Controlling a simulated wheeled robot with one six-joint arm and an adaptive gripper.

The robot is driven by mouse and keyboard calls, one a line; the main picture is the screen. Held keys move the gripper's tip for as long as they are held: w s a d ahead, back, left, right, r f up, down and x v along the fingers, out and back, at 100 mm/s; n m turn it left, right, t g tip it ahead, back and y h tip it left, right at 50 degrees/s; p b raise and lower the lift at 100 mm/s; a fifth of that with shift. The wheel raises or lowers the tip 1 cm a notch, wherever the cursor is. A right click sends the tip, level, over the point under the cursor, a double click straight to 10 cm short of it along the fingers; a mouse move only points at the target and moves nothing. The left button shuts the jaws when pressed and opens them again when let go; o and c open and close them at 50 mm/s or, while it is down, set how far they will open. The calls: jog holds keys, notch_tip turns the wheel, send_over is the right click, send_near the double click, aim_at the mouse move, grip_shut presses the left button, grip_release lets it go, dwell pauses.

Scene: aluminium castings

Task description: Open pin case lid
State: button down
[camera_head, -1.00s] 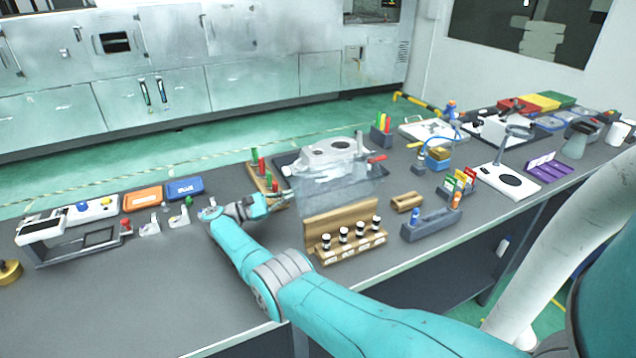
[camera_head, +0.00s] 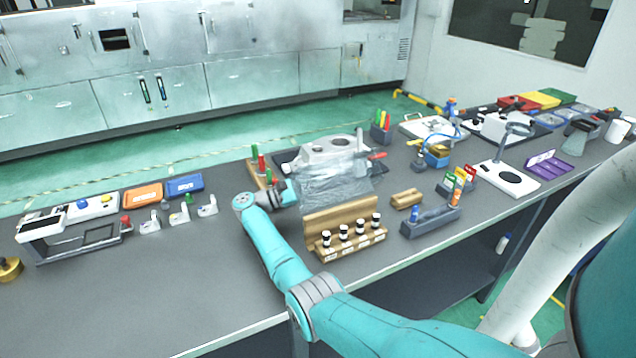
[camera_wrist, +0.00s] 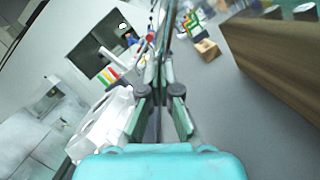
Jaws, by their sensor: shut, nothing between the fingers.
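My gripper (camera_wrist: 163,40) is shut and empty in the wrist view, its thin fingers pointing away over the bench. In the head view my gripper (camera_head: 293,192) is small, at the left edge of the clear plastic film; I cannot tell whether it touches it. I cannot tell for sure which thing is the pin case. An orange box (camera_head: 142,197) and a blue box (camera_head: 184,186) lie at the left back, apart from my gripper.
Clear plastic film (camera_head: 335,188) drapes in front of a casting (camera_head: 328,147). A wooden rack (camera_head: 342,232) with several black-capped bottles stands close to my arm. A wooden block (camera_head: 406,198) and a grey holder (camera_head: 430,222) stand to its right. The left front bench is clear.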

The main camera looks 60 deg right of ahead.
jog(key=shift+s+a+r, duration=0.1)
jog(key=shift+s+r, duration=0.1)
jog(key=shift+r, duration=0.5)
jog(key=shift+s+a+r, duration=0.1)
jog(key=shift+s+r, duration=0.05)
jog(key=shift+r, duration=0.55)
